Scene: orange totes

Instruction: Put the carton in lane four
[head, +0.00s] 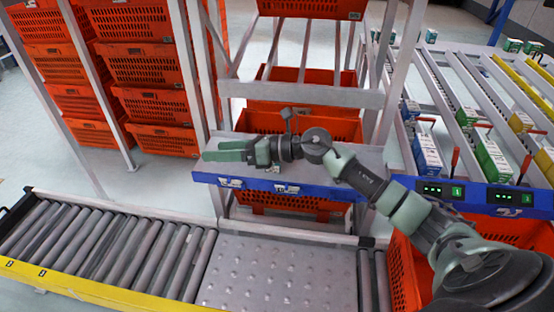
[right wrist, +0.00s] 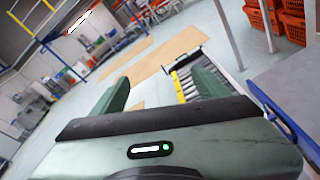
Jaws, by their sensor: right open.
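Several cartons sit in the sloped lanes of the rack at the right in the head view. I cannot tell which carton is the task's, or which lane is lane four. My right gripper (head: 222,151) is open and empty, over the grey shelf with the blue front edge (head: 290,188), well left of the lanes. Its two spread fingers show in the right wrist view (right wrist: 155,92) with nothing between them. My left gripper is not in view.
A roller conveyor (head: 100,247) with a yellow side runs along the front, with a bare studded metal plate (head: 280,272) at its right. Orange totes (head: 150,65) are stacked at the back left. Grey posts (head: 194,70) frame the shelf. Red levers (head: 455,160) stand at the lane fronts.

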